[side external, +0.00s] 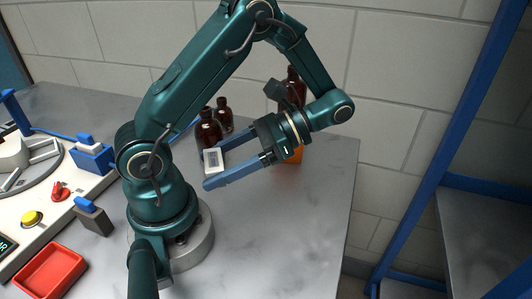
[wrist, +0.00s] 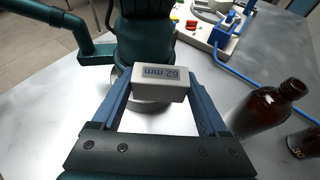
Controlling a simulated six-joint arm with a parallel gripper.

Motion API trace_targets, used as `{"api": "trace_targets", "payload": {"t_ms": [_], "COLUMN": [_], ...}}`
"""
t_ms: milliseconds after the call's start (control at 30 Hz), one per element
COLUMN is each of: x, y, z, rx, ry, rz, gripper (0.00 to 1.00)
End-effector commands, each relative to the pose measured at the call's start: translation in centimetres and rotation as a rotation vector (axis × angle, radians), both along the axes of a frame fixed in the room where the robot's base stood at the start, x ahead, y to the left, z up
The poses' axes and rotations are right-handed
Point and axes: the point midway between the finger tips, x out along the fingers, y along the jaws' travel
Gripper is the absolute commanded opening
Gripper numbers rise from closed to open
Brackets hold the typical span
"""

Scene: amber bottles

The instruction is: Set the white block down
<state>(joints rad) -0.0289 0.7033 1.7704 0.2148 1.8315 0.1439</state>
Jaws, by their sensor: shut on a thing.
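The white block (side external: 213,161) is held between the blue fingers of my gripper (side external: 208,168) in the side external view. In the wrist view the white block (wrist: 160,83) shows a face marked "62 mm", and my gripper (wrist: 163,95) has one finger against each end of it. The block appears to be above the grey table (side external: 260,230), with my arm's base behind it in the wrist view. I cannot tell the exact height of the block over the table.
Amber bottles (side external: 208,130) stand behind my gripper, and one bottle (wrist: 268,107) is close to its right in the wrist view. An orange item (side external: 292,155) is partly hidden behind the wrist. A red tray (side external: 50,270) lies at front left. The table's front right is clear.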

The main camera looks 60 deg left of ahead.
Motion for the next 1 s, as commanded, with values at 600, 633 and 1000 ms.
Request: {"api": "trace_targets", "payload": {"t_ms": [600, 633, 1000], "x": [10.2, 10.6, 13.9], "y": [8.6, 8.6, 7.6], "z": [3.2, 3.4, 4.2], "rx": [-0.001, 0.0, -0.005], "ry": [-0.007, -0.006, 0.003], "rz": [-1.465, -1.498, -1.776], "gripper": [0.2, 0.2, 0.2]}}
